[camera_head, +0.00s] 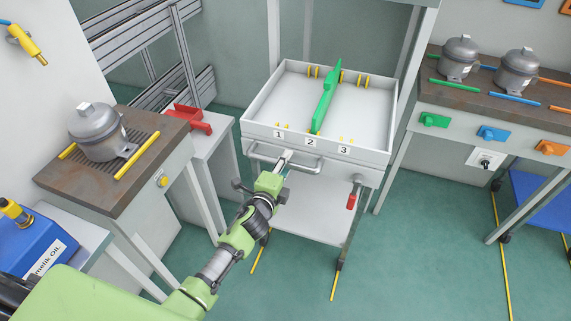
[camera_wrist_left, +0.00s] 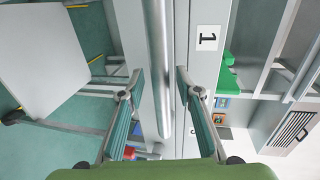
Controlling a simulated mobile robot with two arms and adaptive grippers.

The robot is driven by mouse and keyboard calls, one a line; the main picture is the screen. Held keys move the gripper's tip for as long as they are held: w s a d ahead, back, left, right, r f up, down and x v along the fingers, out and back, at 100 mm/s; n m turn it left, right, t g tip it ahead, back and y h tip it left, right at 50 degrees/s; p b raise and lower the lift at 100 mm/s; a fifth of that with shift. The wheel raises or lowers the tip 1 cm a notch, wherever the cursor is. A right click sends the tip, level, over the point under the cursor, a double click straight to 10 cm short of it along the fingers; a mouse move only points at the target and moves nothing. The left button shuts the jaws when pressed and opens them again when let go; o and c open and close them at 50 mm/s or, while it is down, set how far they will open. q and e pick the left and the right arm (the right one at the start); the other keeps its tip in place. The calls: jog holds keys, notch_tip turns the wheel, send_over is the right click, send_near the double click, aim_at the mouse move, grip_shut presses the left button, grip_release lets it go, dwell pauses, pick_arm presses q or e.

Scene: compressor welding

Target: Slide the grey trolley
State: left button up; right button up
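The grey trolley (camera_head: 372,159) stands in the middle of the head view, with a shallow tray on top and a lower shelf. Its front wall carries labels 1, 2 and 3. A metal bar handle (camera_head: 262,161) runs along its front. My left gripper (camera_head: 284,161) is at this handle, near its middle. In the left wrist view, the handle bar (camera_wrist_left: 160,60) passes between the two spread fingers of my left gripper (camera_wrist_left: 158,82), with gaps visible on both sides. The handle partly hides behind the gripper in the head view. My right gripper is not in view.
A green divider (camera_head: 327,97) and yellow pegs sit in the tray. A bench with a compressor (camera_head: 98,132) stands left, beside a red part (camera_head: 190,119). Another bench (camera_head: 425,95) with two compressors stands right. Yellow floor lines (camera_head: 502,255) mark the green floor; free floor lies in front.

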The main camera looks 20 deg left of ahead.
pick_arm(q)
jog(key=v, duration=1.2)
dwell(0.4)
jog(key=s+a+f+n+g, duration=0.1)
jog(key=s+f+n+g, duration=0.2)
jog(key=s+f, duration=0.55)
jog(key=s+a+f+n+g, duration=0.1)
jog(key=s+f+n+g, duration=0.15)
jog(key=f, duration=1.05)
jog(key=s+f+n+g, duration=0.25)
jog(key=s+f, duration=0.35)
jog(key=f, duration=0.5)
jog(key=s+f+n+g, duration=0.2)
jog(key=s+f, duration=0.3)
jog(key=s, duration=0.4)
jog(key=s+a+f+n+g, duration=0.1)
jog(key=s+f, duration=0.4)
jog(key=s, duration=0.5)
jog(key=s+a+f+n+g, duration=0.1)
jog(key=s+f+n+g, duration=0.2)
jog(key=s, duration=0.7)
notch_tip(320, 180, down, 2)
jog(key=shift+f+n+g+y, duration=0.1)
jog(key=shift+n+g+y, duration=0.2)
jog(key=shift+n, duration=0.7)
